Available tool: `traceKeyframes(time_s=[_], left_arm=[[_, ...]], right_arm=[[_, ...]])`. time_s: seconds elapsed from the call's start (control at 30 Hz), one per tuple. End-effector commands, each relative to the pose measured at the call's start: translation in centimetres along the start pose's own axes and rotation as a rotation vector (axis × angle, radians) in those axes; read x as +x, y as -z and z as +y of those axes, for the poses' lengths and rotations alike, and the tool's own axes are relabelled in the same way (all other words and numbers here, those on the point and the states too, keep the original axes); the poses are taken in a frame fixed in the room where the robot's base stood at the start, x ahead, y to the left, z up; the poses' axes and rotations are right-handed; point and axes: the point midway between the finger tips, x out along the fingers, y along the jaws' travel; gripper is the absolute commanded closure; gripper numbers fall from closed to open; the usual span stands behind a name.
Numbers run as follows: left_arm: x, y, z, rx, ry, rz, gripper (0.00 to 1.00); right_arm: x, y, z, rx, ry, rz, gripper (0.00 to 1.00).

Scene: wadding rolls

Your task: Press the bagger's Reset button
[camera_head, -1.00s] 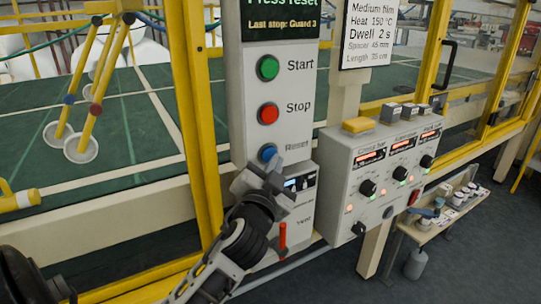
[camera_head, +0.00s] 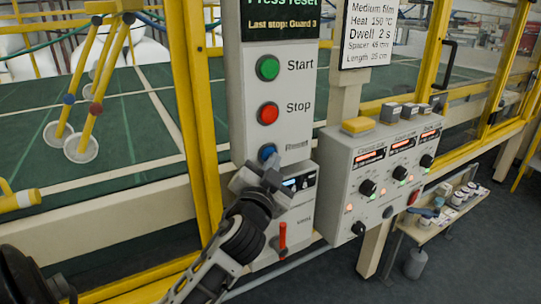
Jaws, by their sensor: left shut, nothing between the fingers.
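The blue Reset button (camera_head: 267,152) is the lowest of three round buttons on the grey control column (camera_head: 243,100), with its label to the right. Above it are the red Stop button (camera_head: 268,113) and the green Start button (camera_head: 268,68). The screen (camera_head: 282,18) at the top reads "Press reset" and "Last stop: Guard 3". My left gripper (camera_head: 258,170) is shut and empty, just below and in front of the Reset button, hiding its lower edge. I cannot tell whether it touches the button. My right gripper is not in view.
A grey control box (camera_head: 345,190) with knobs and lit displays stands right of the column. A red lever (camera_head: 282,238) sits low on the column. Yellow guard frames (camera_head: 203,120) flank the column. A small shelf (camera_head: 418,235) with jars is at the right.

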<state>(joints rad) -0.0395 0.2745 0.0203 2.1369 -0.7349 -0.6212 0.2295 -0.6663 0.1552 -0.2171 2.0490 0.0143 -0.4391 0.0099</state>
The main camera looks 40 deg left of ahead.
Motion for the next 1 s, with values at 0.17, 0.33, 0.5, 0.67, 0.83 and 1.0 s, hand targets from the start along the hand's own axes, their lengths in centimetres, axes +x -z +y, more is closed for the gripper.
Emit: traceKeyframes(time_s=[0.17,0.33,0.5,0.67,0.83,1.0], left_arm=[[0.2,-0.1,-0.2,0.001,0.002,0.000,1.00],[0.3,-0.2,-0.3,0.002,0.002,0.000,1.00],[0.3,-0.2,-0.3,0.002,0.003,-0.001,1.00],[0.1,-0.1,-0.1,0.000,0.002,-0.001,1.00],[-0.5,0.3,0.4,0.001,0.001,-0.002,1.00],[-1.0,0.7,0.7,0.000,0.002,-0.001,1.00]], right_arm=[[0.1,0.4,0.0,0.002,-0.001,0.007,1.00],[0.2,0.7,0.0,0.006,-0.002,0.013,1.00],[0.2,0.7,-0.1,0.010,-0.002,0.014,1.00],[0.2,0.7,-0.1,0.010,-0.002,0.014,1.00],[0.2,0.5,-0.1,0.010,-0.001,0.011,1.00],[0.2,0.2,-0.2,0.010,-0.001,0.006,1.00]])
